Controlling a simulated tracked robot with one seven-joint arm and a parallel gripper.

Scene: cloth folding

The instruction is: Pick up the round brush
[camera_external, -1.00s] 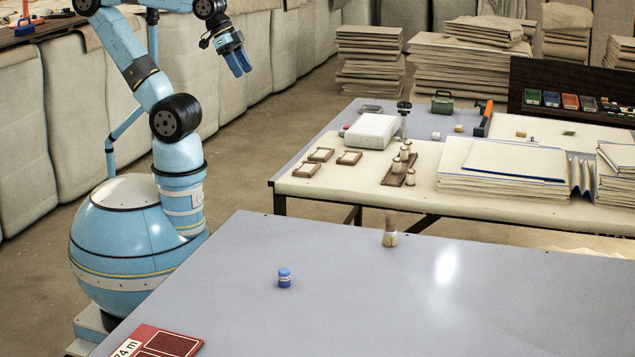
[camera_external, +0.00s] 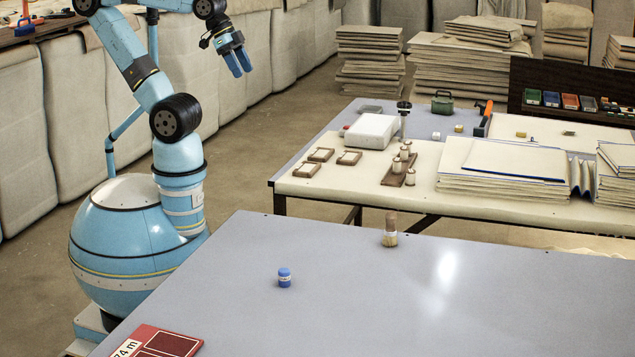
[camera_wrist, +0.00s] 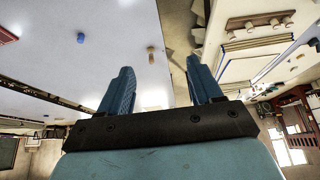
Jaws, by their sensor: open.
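The round brush (camera_external: 390,230) stands upright near the far edge of the grey table (camera_external: 330,300). It has a brown handle on top and pale bristles below. In the wrist view the brush (camera_wrist: 151,54) shows small, beyond the left finger. My gripper (camera_external: 240,62) is open and empty, high up at the upper left, well away from the brush. In the wrist view the two blue fingers of my gripper (camera_wrist: 160,85) stand apart with nothing between them.
Behind, a cream-topped table (camera_external: 330,190) holds wooden frames, a white block and folded cloth. Most of the grey table is clear.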

